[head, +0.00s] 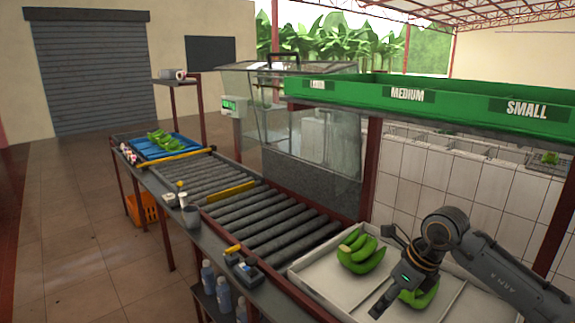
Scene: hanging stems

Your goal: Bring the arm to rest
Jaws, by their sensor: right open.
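My right arm comes in from the right edge, bent over the white tray (322,285) at the front right. My right gripper (384,270) is open, its two fingers spread apart, with nothing visible between them. A green banana bunch (362,254) lies in the tray just left of the gripper. A second bunch (421,299) lies in the tray, partly hidden behind the gripper; I cannot tell if they touch. My left gripper is not in view.
A roller conveyor (262,222) runs from the tray to a blue crate (165,147) of bananas. A side shelf holds a cup (191,216) and small tools. A green sign beam (430,97) spans above the tray. Tiled floor at left is open.

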